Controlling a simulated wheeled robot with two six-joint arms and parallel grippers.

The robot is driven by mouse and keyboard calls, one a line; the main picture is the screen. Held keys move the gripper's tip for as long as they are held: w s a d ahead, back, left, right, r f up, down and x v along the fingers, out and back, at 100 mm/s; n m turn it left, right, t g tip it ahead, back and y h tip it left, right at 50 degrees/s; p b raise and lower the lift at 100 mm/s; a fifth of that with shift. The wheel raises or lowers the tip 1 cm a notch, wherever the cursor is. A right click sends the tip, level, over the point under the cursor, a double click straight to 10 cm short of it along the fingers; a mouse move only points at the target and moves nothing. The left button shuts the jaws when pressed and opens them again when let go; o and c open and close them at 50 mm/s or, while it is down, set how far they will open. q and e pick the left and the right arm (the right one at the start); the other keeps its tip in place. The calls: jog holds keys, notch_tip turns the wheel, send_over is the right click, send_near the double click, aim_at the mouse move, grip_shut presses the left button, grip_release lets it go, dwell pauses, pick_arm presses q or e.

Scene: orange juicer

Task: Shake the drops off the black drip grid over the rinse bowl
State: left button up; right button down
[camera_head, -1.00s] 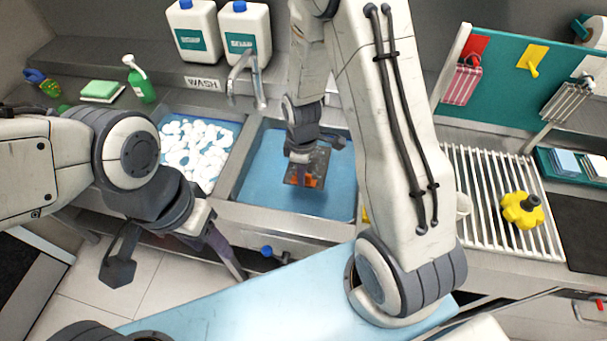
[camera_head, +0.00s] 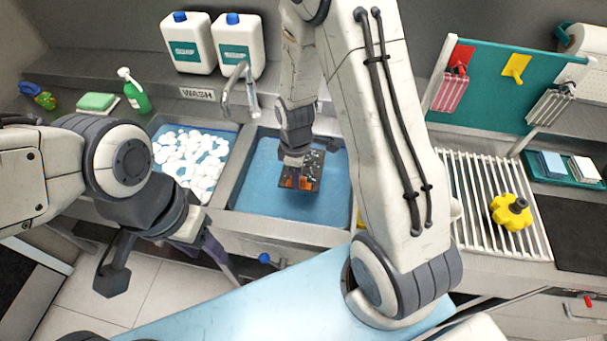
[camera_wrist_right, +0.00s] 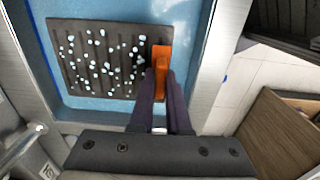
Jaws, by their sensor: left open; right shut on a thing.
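The black drip grid (camera_wrist_right: 95,60) is dark and slotted, with many whitish drops on its face in the right wrist view. In the head view the grid (camera_head: 314,168) hangs over the blue water of the right-hand basin, the rinse bowl (camera_head: 265,200). My right gripper (camera_wrist_right: 161,75) is shut on the grid's orange handle (camera_wrist_right: 164,58) at one edge. In the head view my right gripper (camera_head: 294,172) points down into the basin area. My left gripper (camera_head: 165,262) is open and empty, in front of the counter at the left.
A foam-filled wash basin (camera_head: 190,160) lies left of the rinse bowl, and a tap (camera_head: 240,90) stands behind. A white drying rack (camera_head: 480,200) with a yellow knob-shaped part (camera_head: 511,211) is at the right.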

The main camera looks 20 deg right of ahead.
notch_tip(320, 180, down, 3)
jog(key=shift+w+f+b, duration=0.1)
jog(key=shift+b, duration=0.6)
notch_tip(320, 180, up, 4)
jog(key=p, duration=0.3)
jog(key=shift+p, duration=0.35)
notch_tip(320, 180, down, 4)
jog(key=b, duration=0.3)
notch_tip(320, 180, up, 4)
jog(key=p, duration=0.3)
jog(key=shift+r+p, duration=0.2)
jog(key=shift+p, duration=0.1)
jog(key=shift+f+b, duration=1.65)
jog(key=shift+f, duration=0.5)
pick_arm(q)
jog(key=shift+f, duration=0.5)
pick_arm(e)
jog(key=shift+r, duration=0.25)
